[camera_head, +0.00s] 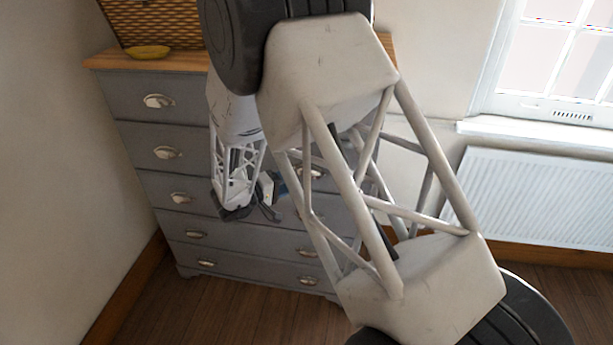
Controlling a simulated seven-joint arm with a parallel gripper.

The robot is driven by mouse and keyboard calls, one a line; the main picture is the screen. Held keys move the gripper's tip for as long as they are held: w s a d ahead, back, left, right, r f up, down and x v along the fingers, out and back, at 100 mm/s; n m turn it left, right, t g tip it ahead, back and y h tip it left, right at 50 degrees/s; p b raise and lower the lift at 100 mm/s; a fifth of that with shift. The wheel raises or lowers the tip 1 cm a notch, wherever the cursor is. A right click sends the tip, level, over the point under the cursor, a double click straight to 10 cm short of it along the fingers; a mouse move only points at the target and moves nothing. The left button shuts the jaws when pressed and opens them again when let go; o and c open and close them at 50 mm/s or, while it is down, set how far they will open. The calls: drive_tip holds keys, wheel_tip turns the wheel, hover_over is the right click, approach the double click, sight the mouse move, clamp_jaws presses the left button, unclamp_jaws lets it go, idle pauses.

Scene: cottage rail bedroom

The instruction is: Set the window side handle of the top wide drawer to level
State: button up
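A grey chest of drawers (140,128) with a wooden top stands against the back wall. Its left handles are silver cups, the top one (158,101) and the second-row one (166,153) in plain sight. On the window side, the right, my arm hides the top-row handle. A second-row right handle (309,172) shows partly through my arm's lattice; its tilt is unclear. I cannot tell whether the top row is one wide drawer. My gripper (267,203) is in front of the middle drawers, left of the right-hand handles. Its finger gap is unclear, and I see nothing held.
A wicker basket (155,20) and a yellow dish (148,52) stand on the chest top. A white radiator (530,195) hangs under the window sill (540,132) at right. Wooden floor (220,315) is open in front of the chest.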

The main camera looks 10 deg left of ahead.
drive_tip(key=shift+w, duration=0.1)
drive_tip(key=r+x, duration=0.1)
drive_tip(key=x, duration=0.6)
drive_tip(key=shift+w+d+f, duration=0.25)
drive_tip(key=shift+f, duration=0.25)
